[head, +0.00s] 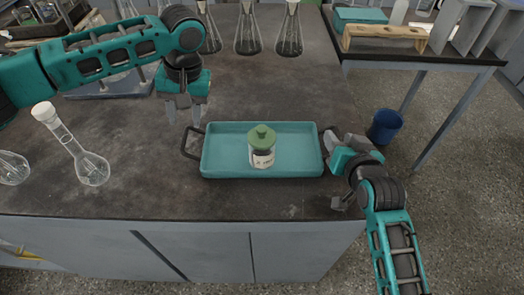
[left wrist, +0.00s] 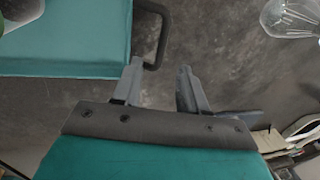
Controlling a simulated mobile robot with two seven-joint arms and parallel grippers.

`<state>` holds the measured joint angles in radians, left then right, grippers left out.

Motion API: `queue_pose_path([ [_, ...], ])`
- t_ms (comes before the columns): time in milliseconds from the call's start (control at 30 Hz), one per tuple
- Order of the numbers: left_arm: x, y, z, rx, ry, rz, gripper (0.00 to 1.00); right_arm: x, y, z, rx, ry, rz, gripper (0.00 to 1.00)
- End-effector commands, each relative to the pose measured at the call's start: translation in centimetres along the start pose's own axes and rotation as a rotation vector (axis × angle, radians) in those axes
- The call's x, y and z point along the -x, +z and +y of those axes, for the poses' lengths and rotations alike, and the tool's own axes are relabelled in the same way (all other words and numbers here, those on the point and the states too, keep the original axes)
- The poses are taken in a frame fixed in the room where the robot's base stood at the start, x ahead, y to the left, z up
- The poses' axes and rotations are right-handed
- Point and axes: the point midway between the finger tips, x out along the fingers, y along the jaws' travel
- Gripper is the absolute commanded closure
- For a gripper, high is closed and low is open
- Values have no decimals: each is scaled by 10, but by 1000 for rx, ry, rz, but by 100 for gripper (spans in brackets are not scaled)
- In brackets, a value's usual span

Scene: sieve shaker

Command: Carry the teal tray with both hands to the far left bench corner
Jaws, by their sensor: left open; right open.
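The teal tray (head: 222,160) lies on the dark bench near its right end, with a dark loop handle at each short side. A jar with a green lid (head: 262,146) stands in its middle. My left gripper (head: 184,118) is open and empty, pointing down above the bench, behind and left of the left handle (head: 191,143). In the left wrist view the fingers (left wrist: 158,72) are apart, with the tray (left wrist: 80,45) and its handle (left wrist: 156,35) beyond them. My right gripper (head: 335,150) is at the right handle, which it partly hides; I cannot tell whether they touch.
A glass flask with a white stopper (head: 90,168) and another flask (head: 13,168) stand at the left. Several flasks (head: 248,35) line the back of the bench. A blue bucket (head: 385,127) sits on the floor at right. The bench front-centre is clear.

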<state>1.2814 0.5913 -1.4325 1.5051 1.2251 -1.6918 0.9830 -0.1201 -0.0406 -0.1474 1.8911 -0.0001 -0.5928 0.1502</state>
Motion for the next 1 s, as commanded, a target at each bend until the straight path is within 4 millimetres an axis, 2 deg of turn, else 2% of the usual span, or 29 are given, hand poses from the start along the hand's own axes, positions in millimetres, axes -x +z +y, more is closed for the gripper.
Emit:
queue_pose_path([
  [100, 26, 0, 1, -2, 3, 3, 58, 0, 0, 0, 0, 0, 0, 58],
  [233, 46, 0, 1, -2, 2, 1, 58, 0, 0, 0, 0, 0, 0, 58],
  [400, 60, 0, 1, -2, 1, 1, 58, 1, 0, 0, 0, 0, 0, 58],
  [533, 62, 0, 0, -2, 0, -1, 58, 9, 1, 0, 0, 1, -1, 58],
  [667, 62, 0, 0, -2, 0, -1, 58, 28, 1, 0, 1, 0, 0, 58],
  [1000, 61, 0, 0, -2, 1, -1, 58, 94, 1, 0, 0, 0, -2, 58],
])
